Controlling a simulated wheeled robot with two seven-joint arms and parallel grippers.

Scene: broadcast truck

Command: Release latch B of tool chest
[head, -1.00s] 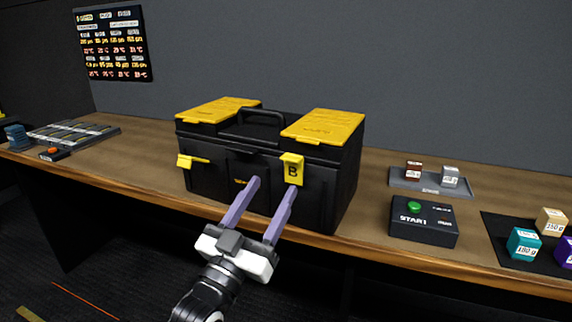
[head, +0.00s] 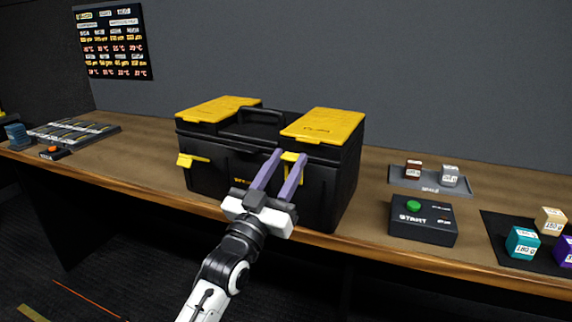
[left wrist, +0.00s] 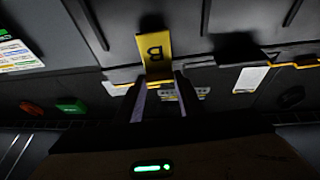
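The black tool chest (head: 225,175) with yellow lid panels stands on the wooden bench. Its yellow latch B (head: 291,157) is on the right of the front face, mostly hidden by my gripper. In the left wrist view latch B (left wrist: 154,48) shows its letter upside down and appears flat against the chest. My left gripper (head: 290,155) is open, its two purple fingers reaching up to the latch. In the left wrist view the fingertips (left wrist: 159,82) lie around the latch's end; contact cannot be told. Another yellow latch (head: 192,161) on the left sticks out from the chest.
A black box with a green button (head: 414,206) stands right of the chest. Behind it is a grey tray (head: 430,187) with two small blocks. Labelled cubes lie on a dark mat (head: 497,232) at far right. The bench's front edge (head: 370,246) runs below the chest.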

